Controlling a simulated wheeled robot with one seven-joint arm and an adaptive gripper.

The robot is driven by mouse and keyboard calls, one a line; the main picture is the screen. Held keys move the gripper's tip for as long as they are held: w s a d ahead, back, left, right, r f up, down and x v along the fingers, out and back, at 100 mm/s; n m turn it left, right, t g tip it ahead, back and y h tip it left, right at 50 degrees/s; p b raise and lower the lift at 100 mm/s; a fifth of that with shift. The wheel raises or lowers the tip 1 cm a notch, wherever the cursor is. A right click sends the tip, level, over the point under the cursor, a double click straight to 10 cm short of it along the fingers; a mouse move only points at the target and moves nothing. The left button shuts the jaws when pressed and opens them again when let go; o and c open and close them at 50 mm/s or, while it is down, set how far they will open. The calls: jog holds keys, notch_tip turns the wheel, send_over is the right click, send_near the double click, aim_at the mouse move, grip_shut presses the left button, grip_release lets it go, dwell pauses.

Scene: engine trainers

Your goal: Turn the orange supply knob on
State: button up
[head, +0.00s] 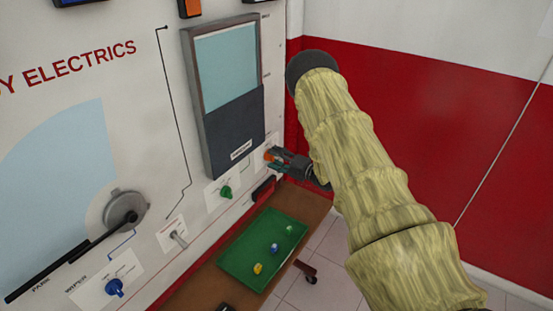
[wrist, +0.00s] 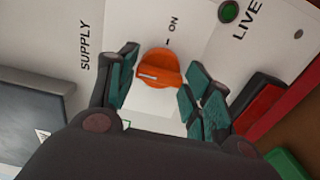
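The orange supply knob (wrist: 159,68) is on the white panel, between the words SUPPLY and ON in the wrist view. Its white pointer line lies toward the left, away from the ON tick above it. In the head view the knob (head: 267,157) shows as a small orange patch at the panel's right edge, partly hidden by my gripper (head: 277,161). In the wrist view my gripper (wrist: 163,62) is open, with one teal-padded finger on each side of the knob. Narrow gaps show between pads and knob; contact is not visible.
A green LIVE lamp (wrist: 229,11) and a black-and-red rocker switch (wrist: 260,103) sit near the knob. A green knob (head: 225,192) and dark-framed display (head: 228,90) are to its left. Below is a green tray (head: 240,267) with small coloured pieces. A red wall (head: 430,130) stands right.

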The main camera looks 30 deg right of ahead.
jog(key=c, duration=0.4)
jog(key=shift+f+m+b, duration=0.15)
jog(key=shift+m+b, duration=0.15)
jog(key=shift+b, duration=0.05)
jog(key=shift+m+b, duration=3.65)
jog(key=shift+m, duration=4.95)
jog(key=o, duration=1)
